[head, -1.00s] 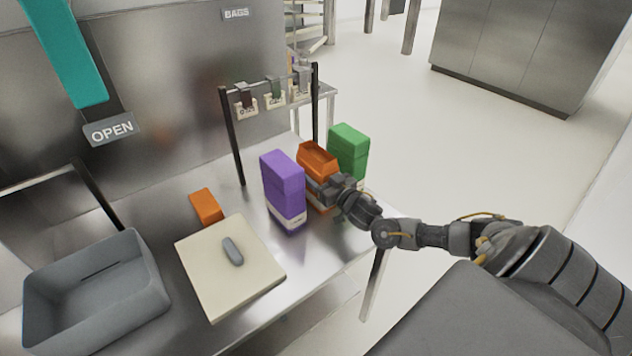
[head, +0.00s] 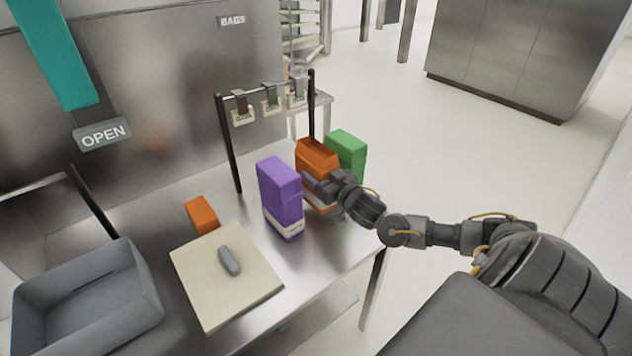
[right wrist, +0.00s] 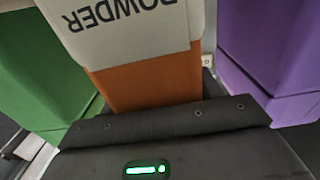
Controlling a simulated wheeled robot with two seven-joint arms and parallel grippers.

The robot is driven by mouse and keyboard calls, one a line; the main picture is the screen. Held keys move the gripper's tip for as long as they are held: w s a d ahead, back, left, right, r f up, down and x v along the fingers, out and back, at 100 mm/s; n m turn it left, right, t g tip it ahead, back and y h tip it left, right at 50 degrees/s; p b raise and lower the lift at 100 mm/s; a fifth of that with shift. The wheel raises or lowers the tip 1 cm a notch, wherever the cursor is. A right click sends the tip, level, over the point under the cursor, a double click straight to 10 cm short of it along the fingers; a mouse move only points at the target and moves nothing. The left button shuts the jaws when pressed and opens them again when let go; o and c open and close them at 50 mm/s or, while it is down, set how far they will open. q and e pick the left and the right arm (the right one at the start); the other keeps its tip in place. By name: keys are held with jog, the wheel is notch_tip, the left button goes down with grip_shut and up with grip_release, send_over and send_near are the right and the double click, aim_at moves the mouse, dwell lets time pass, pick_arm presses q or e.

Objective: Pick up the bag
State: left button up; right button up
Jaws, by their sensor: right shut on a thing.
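The orange bag (head: 316,152) is boxy with a white label and stands between the purple and green bags. In the right wrist view the orange bag (right wrist: 152,82) shows the word POWDER, upside down in the picture. My right gripper (head: 318,184) is shut on the orange bag from its near right side. The gripper body (right wrist: 165,122) fills the bottom of the right wrist view, with the bag just beyond it. The bag's lower part is partly hidden by the gripper, and I cannot tell whether it clears the table. My left gripper is not in view.
A purple bag (head: 281,196) stands close left and a green bag (head: 347,150) close behind right. A small orange block (head: 202,213), a cream board (head: 212,293) with a grey object (head: 229,261), and a grey bin (head: 133,293) lie left. A rack (head: 263,92) stands behind.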

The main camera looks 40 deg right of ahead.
aim_at(331, 163)
jog(key=s+r, duration=0.4)
jog(key=r, duration=0.1)
jog(key=shift+s+d+r+b, duration=0.15)
jog(key=shift+s+r+b, duration=0.05)
jog(key=shift+s+b, duration=0.1)
jog(key=s+r, duration=0.3)
jog(key=s, duration=0.5)
jog(key=shift+s+d+r, duration=0.2)
jog(key=shift+d+r, duration=0.15)
jog(key=shift+r, duration=0.05)
